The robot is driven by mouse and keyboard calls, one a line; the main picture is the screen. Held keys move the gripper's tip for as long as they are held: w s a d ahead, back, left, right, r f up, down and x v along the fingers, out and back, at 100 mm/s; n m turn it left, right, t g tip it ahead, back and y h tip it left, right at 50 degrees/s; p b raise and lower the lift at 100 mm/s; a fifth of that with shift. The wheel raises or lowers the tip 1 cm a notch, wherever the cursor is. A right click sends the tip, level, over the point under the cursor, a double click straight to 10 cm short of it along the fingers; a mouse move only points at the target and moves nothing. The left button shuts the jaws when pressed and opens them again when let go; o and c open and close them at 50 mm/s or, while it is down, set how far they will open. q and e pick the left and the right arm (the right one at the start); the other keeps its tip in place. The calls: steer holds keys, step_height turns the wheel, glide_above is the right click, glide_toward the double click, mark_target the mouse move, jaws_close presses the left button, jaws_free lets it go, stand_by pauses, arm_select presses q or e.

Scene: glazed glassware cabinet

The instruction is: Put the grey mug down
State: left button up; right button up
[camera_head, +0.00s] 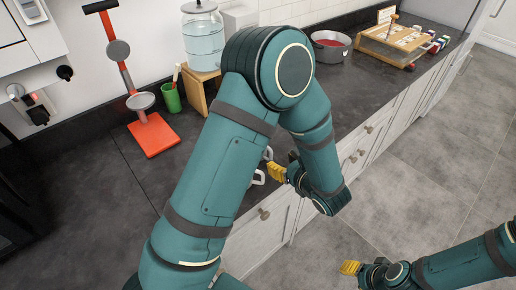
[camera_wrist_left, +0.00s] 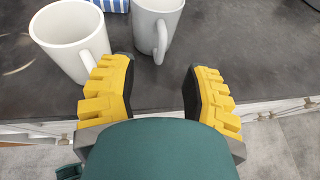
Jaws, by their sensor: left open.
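In the left wrist view a pale grey mug (camera_wrist_left: 146,22) stands on the dark counter, its handle pointing towards my left gripper (camera_wrist_left: 158,78). The gripper is open, with the handle just ahead of the gap between its yellow fingertips; no grip shows. A whiter mug (camera_wrist_left: 66,40) stands close on the left, by the left finger. In the head view my left gripper (camera_head: 278,172) is at the counter's front edge, and my arm hides most of the mugs; only pale handles show. My right gripper (camera_head: 350,267) is low over the floor, too small to read.
A blue-striped item (camera_wrist_left: 114,5) is behind the mugs. On the counter (camera_head: 80,200) stand an orange-based stand (camera_head: 153,135), a green cup (camera_head: 171,97), a water dispenser (camera_head: 202,42), a red-filled pot (camera_head: 330,46) and a wooden rack (camera_head: 390,45). The front-left counter is clear.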

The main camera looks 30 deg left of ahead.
mark_target(272, 154)
arm_select(q)
steer(key=x, duration=0.7)
steer(key=shift+w+a+f, duration=0.15)
steer(key=shift+w+f, duration=0.05)
steer(key=shift+w, duration=0.05)
jaws_close()
